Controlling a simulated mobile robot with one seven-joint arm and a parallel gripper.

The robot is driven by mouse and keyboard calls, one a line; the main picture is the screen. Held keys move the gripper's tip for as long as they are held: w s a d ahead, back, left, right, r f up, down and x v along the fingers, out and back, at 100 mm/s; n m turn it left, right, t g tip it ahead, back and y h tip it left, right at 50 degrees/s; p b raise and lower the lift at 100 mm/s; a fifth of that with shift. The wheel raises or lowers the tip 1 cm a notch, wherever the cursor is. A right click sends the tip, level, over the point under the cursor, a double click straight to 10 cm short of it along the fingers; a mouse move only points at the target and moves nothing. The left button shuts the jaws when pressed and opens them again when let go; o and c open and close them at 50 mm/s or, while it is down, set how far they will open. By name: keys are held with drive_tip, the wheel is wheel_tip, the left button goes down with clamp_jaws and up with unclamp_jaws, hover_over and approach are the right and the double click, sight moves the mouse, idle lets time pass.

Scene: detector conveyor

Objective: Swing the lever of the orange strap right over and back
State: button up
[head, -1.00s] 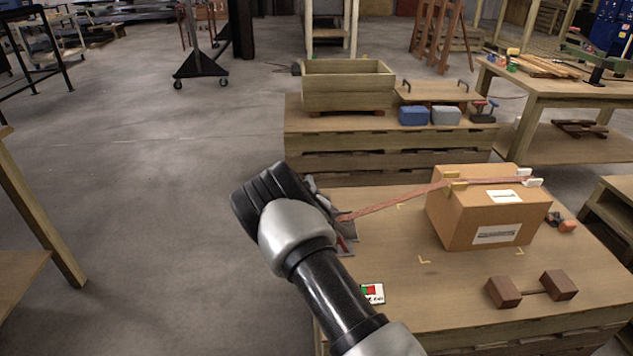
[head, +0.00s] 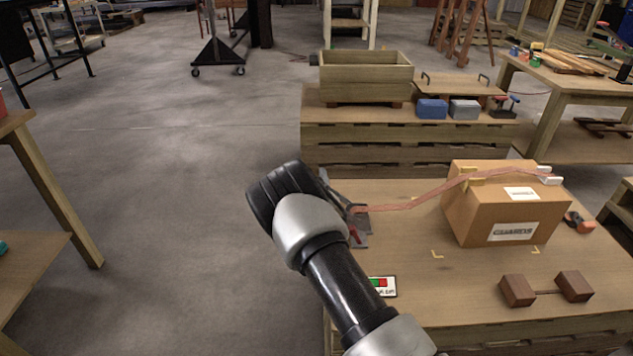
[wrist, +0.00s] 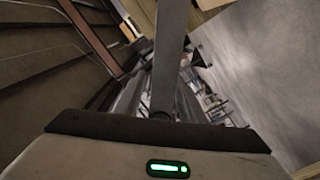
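The orange strap (head: 408,203) runs from a grey metal ratchet (head: 358,222) at the bench's left edge up over a cardboard box (head: 478,225). The strap bows and looks slack. My gripper (head: 332,196) is at the ratchet, seen mostly from behind. My wrist hides the fingers and most of the lever, so I cannot tell whether they touch. In the wrist view, a grey bar (wrist: 170,55) stands upright in front of the gripper body; I cannot tell whether it is the lever or a finger. A reddish-brown band (wrist: 95,38) passes to its left.
Behind stands a pallet stack with a wooden crate (head: 365,80). Open floor (head: 170,200) lies left.

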drive_tip(key=s+p, duration=0.3)
drive_tip(key=s, duration=1.4)
drive_tip(key=shift+s, duration=0.2)
drive_tip(key=shift+a+p, duration=0.1)
drive_tip(key=shift+p, duration=0.25)
